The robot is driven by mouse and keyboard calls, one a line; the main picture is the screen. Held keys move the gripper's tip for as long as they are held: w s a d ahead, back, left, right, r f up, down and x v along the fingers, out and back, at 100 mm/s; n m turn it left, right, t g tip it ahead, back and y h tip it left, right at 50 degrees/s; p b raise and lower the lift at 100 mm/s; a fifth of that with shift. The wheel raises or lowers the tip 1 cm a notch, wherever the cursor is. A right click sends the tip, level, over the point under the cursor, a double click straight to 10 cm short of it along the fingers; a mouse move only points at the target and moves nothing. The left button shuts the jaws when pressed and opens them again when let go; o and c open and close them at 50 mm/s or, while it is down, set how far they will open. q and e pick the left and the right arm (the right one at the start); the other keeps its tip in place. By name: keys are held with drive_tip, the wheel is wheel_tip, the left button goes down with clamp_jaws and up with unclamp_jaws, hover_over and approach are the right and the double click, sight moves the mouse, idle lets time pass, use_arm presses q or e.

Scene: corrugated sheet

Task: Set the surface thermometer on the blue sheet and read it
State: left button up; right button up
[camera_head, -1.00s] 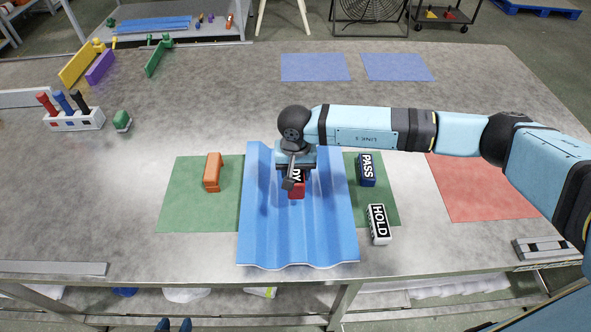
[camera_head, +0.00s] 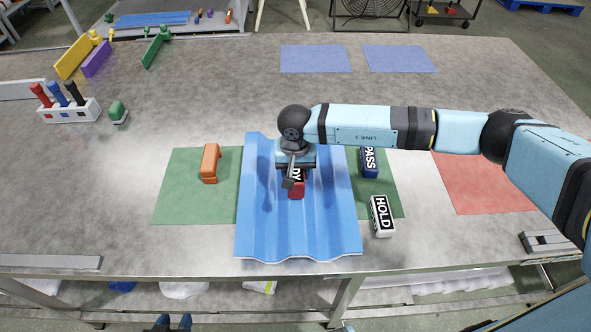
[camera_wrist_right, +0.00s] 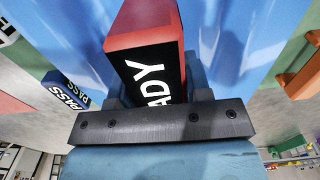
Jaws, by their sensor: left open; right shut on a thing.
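The blue corrugated sheet (camera_head: 340,225) lies on the green mat near the table's front. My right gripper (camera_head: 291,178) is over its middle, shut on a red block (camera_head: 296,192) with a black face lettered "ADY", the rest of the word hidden. In the right wrist view the red block (camera_wrist_right: 143,40) sits between the fingers (camera_wrist_right: 160,97), with the blue sheet behind it. I cannot tell whether it touches the sheet. No thing is plainly marked as a thermometer. An orange block-like thing (camera_head: 210,164) stands left of the sheet. My left gripper is not in view.
A blue PASS block (camera_head: 370,163) and a white HOLD block (camera_head: 382,216) stand right of the sheet. The green mat (camera_head: 175,197) shows at left, a red mat (camera_head: 480,185) at right. A marker rack (camera_head: 68,112) and green knob (camera_head: 117,112) are far left. The table's middle-left is clear.

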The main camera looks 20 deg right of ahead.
drive_tip(key=shift+f, duration=0.15)
drive_tip(key=o, duration=1.2)
drive_tip(key=shift+c, duration=0.2)
wheel_tip(320, 180, up, 14)
drive_tip(key=b, duration=0.1)
drive_tip(key=shift+s+f, duration=0.1)
drive_tip(key=shift+f, duration=0.05)
